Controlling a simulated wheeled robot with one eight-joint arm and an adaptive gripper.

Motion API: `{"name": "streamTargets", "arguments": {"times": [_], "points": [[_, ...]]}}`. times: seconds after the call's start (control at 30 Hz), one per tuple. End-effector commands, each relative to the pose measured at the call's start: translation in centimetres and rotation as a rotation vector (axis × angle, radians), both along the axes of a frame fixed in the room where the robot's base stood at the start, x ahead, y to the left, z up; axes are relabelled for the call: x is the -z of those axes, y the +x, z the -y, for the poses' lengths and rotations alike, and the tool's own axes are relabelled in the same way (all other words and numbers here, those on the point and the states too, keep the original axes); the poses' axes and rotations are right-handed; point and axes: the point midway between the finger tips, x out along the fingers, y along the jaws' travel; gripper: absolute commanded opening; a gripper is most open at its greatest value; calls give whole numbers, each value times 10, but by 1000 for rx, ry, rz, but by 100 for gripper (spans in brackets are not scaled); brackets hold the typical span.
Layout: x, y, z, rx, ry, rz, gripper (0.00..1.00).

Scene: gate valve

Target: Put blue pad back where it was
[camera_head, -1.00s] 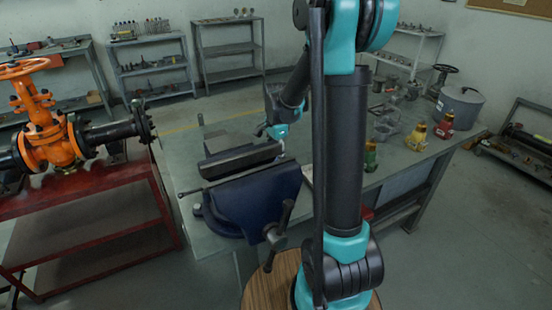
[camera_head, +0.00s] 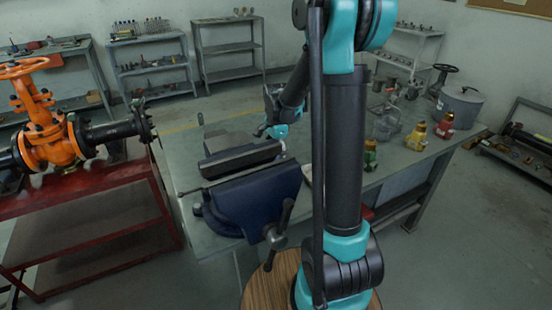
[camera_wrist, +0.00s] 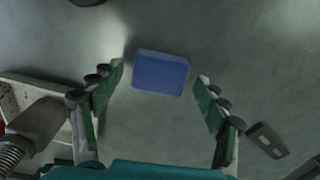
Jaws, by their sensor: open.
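The blue pad (camera_wrist: 160,73) lies flat on the grey-green bench top in the wrist view, a little tilted in the picture. My gripper (camera_wrist: 159,85) is open, with one finger on each side of the pad in the picture and bare surface between each finger and the pad. The fingers do not touch it. How high the gripper stands above the bench is hard to tell. In the head view I cannot make out the pad, and my arm hides part of the bench (camera_head: 190,150).
A dark blue vise (camera_head: 255,200) stands on the bench's front left. Green (camera_head: 370,155), yellow (camera_head: 417,137) and red (camera_head: 445,126) fittings and a grey pot (camera_head: 459,106) stand on the right. An orange gate valve (camera_head: 48,135) is on a red stand at left. A dark flat part (camera_wrist: 267,141) lies right of the gripper.

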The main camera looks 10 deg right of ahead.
Motion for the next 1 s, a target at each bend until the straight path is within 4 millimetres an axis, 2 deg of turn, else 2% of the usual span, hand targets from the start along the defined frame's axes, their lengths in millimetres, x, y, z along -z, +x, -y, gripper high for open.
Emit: {"name": "streamTargets", "arguments": {"times": [0.17,0.4,0.6,0.8,1.0], "points": [[-23,0,0,0,0,0,75],[-71,-1,0,0,0,0,75],[-103,0,0,0,0,0,75],[-117,0,0,0,0,0,75],[-119,0,0,0,0,0,75]]}}
